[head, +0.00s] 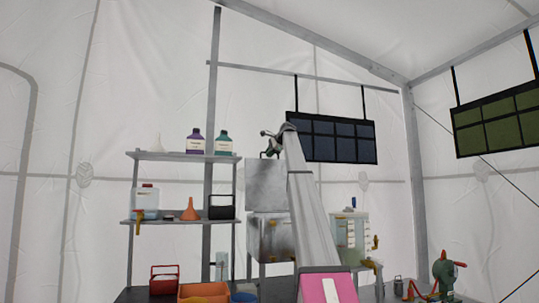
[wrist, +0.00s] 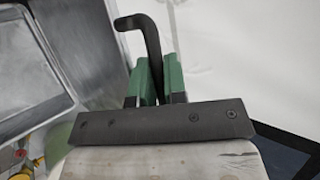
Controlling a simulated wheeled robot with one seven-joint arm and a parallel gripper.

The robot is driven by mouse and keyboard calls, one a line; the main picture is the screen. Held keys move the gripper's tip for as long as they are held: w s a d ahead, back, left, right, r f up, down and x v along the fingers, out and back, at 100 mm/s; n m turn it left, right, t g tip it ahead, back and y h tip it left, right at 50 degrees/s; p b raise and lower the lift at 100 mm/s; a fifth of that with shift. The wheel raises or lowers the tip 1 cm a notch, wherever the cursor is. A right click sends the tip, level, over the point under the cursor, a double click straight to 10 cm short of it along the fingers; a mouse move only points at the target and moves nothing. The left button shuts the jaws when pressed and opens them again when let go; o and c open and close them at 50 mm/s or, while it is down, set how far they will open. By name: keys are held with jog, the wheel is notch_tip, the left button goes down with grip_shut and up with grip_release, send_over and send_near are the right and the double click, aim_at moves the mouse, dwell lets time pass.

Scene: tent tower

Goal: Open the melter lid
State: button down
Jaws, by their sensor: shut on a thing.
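The melter is a grey metal box (head: 270,238) behind my arm, with dark stains on its front. Its lid (head: 264,186) appears as a flat grey panel standing about upright above the box; my arm hides part of both. In the wrist view a grey metal panel with a raised rim (wrist: 60,65) fills the left side, probably the lid. My gripper (head: 270,149) is at the lid's top edge. In the wrist view its green fingers (wrist: 156,82) are shut on a bent black handle (wrist: 149,38). Where the handle joins the lid is hidden.
A shelf rack (head: 180,221) with bottles and an orange funnel (head: 190,210) stands left of the melter. A clear container with a tap (head: 352,230) stands to the right. A dark panel (head: 345,139) hangs behind my arm. Coloured bins (head: 203,291) stand low in front.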

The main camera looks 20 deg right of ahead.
jog(key=c, duration=1.2)
grip_release()
jog(key=shift+s, duration=0.1)
jog(key=v, duration=1)
jog(key=shift+s+d+r, duration=0.15)
jog(key=shift+s+r, duration=0.1)
